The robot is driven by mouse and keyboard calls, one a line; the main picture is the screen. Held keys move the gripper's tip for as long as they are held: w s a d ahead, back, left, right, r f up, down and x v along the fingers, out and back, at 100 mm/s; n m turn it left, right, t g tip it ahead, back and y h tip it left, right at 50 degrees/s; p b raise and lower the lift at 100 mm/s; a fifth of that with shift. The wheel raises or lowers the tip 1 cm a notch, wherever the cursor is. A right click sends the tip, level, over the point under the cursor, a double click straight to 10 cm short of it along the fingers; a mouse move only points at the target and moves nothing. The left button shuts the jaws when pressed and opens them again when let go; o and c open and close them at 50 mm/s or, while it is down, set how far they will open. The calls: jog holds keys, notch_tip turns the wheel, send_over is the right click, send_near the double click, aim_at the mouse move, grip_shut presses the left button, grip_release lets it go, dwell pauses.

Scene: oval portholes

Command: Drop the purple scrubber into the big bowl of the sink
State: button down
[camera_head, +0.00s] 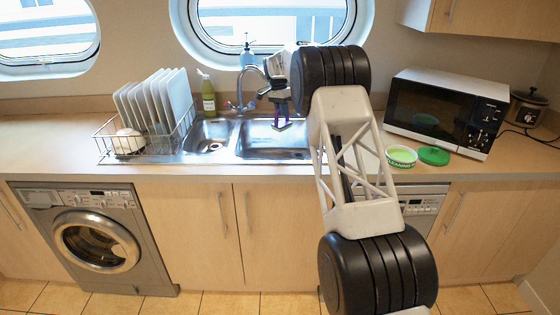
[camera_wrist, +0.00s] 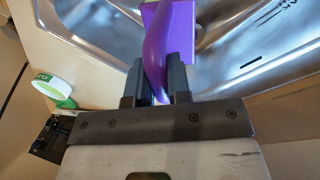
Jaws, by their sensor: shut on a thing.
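My gripper (camera_head: 279,97) is shut on the purple scrubber (camera_head: 277,110), which hangs above the big bowl of the sink (camera_head: 262,152) in the head view. In the wrist view the scrubber (camera_wrist: 178,25) sits upright between the two dark fingers of my gripper (camera_wrist: 160,72), its broad head beyond the tips. The metal of the sink (camera_wrist: 265,45) shows behind and to the right of it. The right part of the big bowl is hidden behind my arm in the head view.
A dish rack (camera_head: 150,135) with plates stands left of the small bowl (camera_head: 207,133). A green bottle (camera_head: 208,97) and the faucet (camera_head: 240,103) stand behind the sink. A green-and-white tub (camera_head: 401,157), a green lid (camera_head: 434,156) and a microwave (camera_head: 440,110) are on the right.

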aim_at(282, 123)
jog(key=shift+f, duration=0.1)
jog(key=shift+f, duration=2.9)
jog(key=c, duration=1)
grip_release()
jog(key=shift+w+a+r, duration=0.15)
jog(key=shift+r, duration=1.15)
jog(key=shift+w+a+r, duration=0.2)
jog(key=shift+r, duration=1.05)
jog(key=shift+w+a+r, duration=0.15)
jog(key=shift+r, duration=1.15)
